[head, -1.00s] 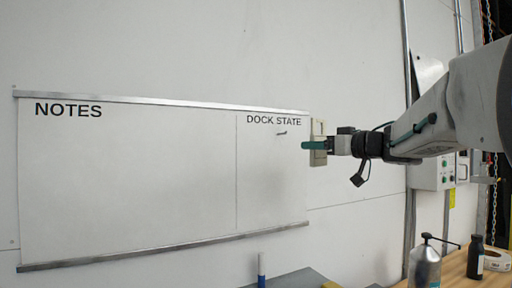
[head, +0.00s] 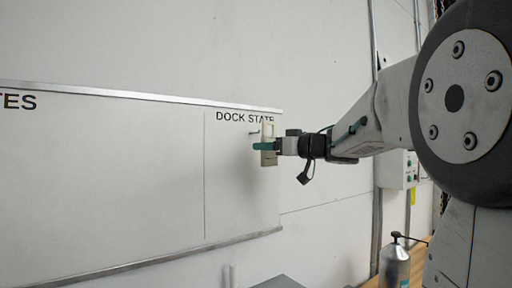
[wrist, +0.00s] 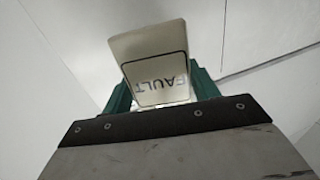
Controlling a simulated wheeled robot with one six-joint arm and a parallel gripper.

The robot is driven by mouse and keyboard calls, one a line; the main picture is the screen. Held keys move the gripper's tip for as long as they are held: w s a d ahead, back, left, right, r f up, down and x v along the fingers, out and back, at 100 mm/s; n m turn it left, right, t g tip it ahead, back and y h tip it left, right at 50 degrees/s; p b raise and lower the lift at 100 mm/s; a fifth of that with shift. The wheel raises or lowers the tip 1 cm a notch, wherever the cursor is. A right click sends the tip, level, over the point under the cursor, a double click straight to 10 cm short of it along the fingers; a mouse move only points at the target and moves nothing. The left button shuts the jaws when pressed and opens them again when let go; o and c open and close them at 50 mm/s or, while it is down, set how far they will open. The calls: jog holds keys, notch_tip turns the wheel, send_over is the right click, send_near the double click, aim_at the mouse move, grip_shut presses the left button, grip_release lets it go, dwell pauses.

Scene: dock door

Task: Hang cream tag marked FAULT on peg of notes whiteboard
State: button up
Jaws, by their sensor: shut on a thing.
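The cream tag marked FAULT (wrist: 155,50) is held between the green fingers of my gripper (wrist: 163,95) in the wrist view, its lettering facing the camera and appearing upside down. A small peg (head: 254,132) sticks out below the words DOCK STATE, just left of the tag in the picture. Whether tag and peg touch, I cannot tell.
A grey pump bottle (head: 394,268) stands on the wooden bench at the lower right. A control box with green buttons (head: 397,170) is on the wall behind my arm. A grey surface (head: 280,282) shows at the bottom. The wall around the board is clear.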

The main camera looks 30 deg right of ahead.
aim_at(247, 150)
jog(key=shift+w+a+f, duration=0.1)
jog(key=shift+w+f, duration=0.05)
jog(key=shift+w, duration=1.1)
jog(key=shift+w+a+f, duration=0.1)
jog(key=shift+w, duration=1.15)
jog(key=shift+w+f, duration=0.3)
jog(key=shift+w, duration=0.2)
jog(key=shift+d+f, duration=0.1)
jog(key=o, duration=1.1)
jog(key=shift+c, duration=0.2)
jog(key=shift+s, duration=0.1)
jog(key=shift+s+d, duration=0.15)
jog(key=shift+s, duration=0.1)
jog(key=v, duration=0.7)
jog(key=shift+a, duration=0.2)
jog(key=shift+s, duration=0.15)
